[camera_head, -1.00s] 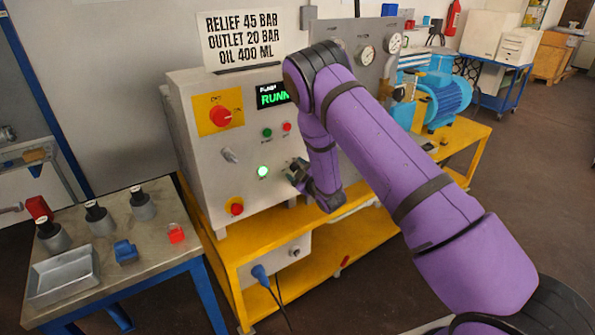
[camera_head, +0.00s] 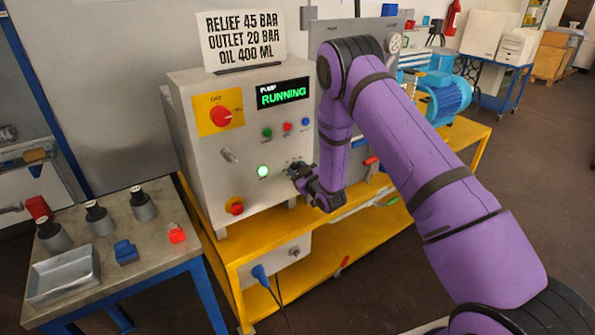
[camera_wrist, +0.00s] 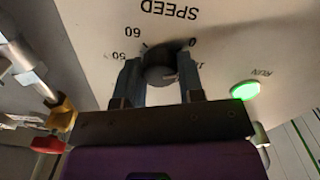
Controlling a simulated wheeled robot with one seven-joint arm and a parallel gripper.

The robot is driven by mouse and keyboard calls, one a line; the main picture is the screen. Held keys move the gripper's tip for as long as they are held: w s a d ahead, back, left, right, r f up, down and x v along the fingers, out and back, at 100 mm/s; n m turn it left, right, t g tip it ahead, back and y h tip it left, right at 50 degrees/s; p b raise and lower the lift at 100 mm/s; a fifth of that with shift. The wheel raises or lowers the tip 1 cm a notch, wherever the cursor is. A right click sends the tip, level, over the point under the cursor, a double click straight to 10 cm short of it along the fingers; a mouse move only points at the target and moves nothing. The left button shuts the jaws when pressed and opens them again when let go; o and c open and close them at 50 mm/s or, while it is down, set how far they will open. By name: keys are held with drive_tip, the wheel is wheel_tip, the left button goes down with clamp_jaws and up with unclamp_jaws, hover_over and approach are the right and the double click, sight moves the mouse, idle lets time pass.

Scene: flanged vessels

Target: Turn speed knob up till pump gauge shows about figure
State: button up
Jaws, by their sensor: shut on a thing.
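My gripper (camera_wrist: 160,85) is shut on the dark speed knob (camera_wrist: 160,68) in the wrist view, one finger on each side of it. The panel around the knob reads SPEED, upside down in that view, with scale figures such as 0 and 60. In the head view my gripper (camera_head: 302,178) is at the right part of the grey control box (camera_head: 205,130) and hides the knob. The display (camera_head: 282,93) reads PUMP RUNNING in green.
A green lit RUN lamp (camera_head: 262,171) is left of my gripper. A red switch (camera_head: 221,116) and a red button (camera_head: 235,207) are on the box. A sign (camera_head: 240,38) reads RELIEF 45 BAR, OUTLET 20 BAR, OIL 400 ML. A side table (camera_head: 150,245) stands left.

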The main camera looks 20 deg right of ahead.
idle(0.3)
drive_tip(key=o, duration=0.9)
drive_tip(key=shift+s, duration=0.1)
drive_tip(key=v, duration=1)
drive_tip(key=shift+s+d, duration=0.1)
drive_tip(key=shift+s, duration=0.2)
